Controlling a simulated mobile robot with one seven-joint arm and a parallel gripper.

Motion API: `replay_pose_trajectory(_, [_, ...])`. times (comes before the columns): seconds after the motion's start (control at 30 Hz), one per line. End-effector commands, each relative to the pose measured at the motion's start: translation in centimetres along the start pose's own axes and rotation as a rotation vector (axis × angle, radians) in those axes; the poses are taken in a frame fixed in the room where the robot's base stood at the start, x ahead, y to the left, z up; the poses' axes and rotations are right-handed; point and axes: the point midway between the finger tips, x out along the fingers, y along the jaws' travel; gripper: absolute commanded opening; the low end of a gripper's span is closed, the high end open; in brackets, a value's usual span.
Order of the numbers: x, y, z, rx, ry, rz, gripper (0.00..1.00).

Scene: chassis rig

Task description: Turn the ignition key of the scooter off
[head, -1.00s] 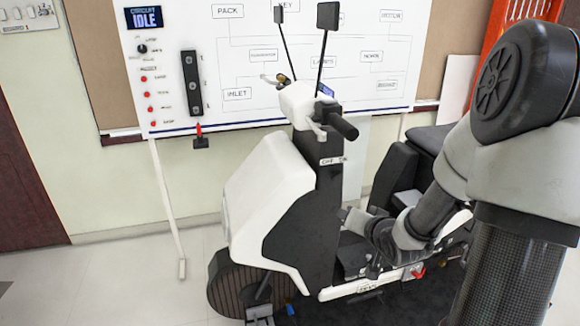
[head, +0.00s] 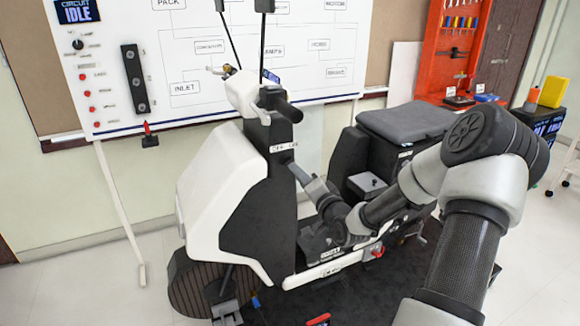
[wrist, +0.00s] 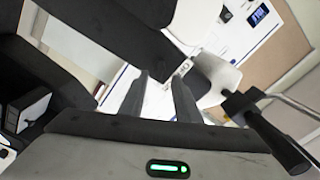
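The white and black scooter (head: 215,190) stands in front of the board in the head view. Its dark front column carries a small pale OFF/ON label (head: 284,147) just below the handlebar (head: 280,108). My gripper (head: 293,166) is close to the column, just below the label; I cannot tell whether it touches. In the wrist view my gripper (wrist: 160,82) has its two dark fingers apart, with nothing clearly between them. A pale label (wrist: 182,69) shows by the right fingertip, beside the dark column (wrist: 105,28). I cannot make out the ignition key itself.
The handlebar grip (wrist: 275,140) is close on the right in the wrist view. The scooter's seat (head: 405,120) is behind my forearm. A whiteboard (head: 190,45) stands behind, with an orange tool rack (head: 450,50) at right.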

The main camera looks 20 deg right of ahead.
Motion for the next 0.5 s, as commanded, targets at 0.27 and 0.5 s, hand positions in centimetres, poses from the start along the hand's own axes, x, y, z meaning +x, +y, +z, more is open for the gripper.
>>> replay_pose_trajectory(0.27, [5.2, 0.0, 0.1, 0.0, 0.0, -0.002, 0.3])
replay_pose_trajectory(0.5, [6.8, 0.0, 0.1, 0.0, -0.001, 0.0, 0.3])
